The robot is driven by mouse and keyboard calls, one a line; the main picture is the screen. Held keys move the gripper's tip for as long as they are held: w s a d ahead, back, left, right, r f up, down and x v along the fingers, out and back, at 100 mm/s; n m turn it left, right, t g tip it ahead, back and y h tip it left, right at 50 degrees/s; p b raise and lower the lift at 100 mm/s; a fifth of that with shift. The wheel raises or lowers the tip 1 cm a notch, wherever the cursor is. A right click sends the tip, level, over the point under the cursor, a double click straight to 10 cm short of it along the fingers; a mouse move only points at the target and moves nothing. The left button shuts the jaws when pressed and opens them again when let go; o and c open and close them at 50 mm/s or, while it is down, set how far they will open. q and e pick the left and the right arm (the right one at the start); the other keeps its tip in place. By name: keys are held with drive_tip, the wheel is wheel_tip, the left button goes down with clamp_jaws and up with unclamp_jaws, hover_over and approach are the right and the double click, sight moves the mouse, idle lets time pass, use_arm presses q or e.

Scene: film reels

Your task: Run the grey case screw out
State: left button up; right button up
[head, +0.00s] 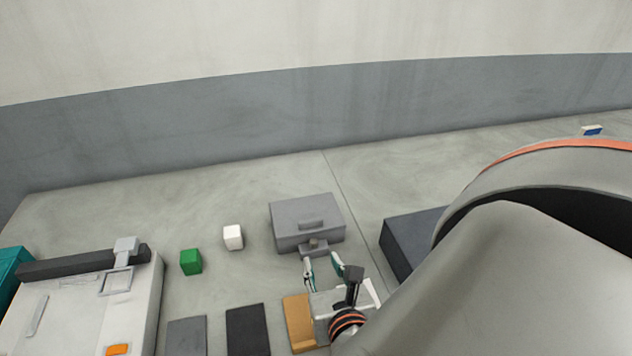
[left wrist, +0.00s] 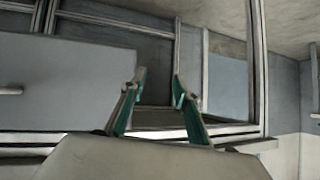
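The grey case (head: 292,237) stands on the floor-like grey surface in the middle of the head view, with a raised handle-like block on its lid. A small grey knob-like part (head: 314,246) sticks out at its near side; I take it for the case screw, but it is too small to see any thread. My right gripper (head: 321,260) is just in front of that part, its two green-lined fingers apart with nothing seen between them. My left gripper (left wrist: 158,80) shows only in the left wrist view, open and empty, facing a framed window-like structure.
A white cube (head: 233,238) and a green cube (head: 191,262) stand left of the case. A dark box (head: 402,240) is to its right, partly behind my arm. Flat dark, grey and tan pieces lie in front. A white machine (head: 60,320) fills the lower left.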

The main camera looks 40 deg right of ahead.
sight(314, 245)
drive_tip(key=b+x, duration=0.4)
drive_tip(key=x, duration=0.2)
drive_tip(key=shift+w+d+f, duration=0.15)
drive_tip(key=shift+w+f, duration=0.1)
drive_tip(key=shift+w+d+f, duration=0.1)
drive_tip(key=shift+w+d, duration=0.1)
drive_tip(key=shift+w, duration=0.15)
clamp_jaws()
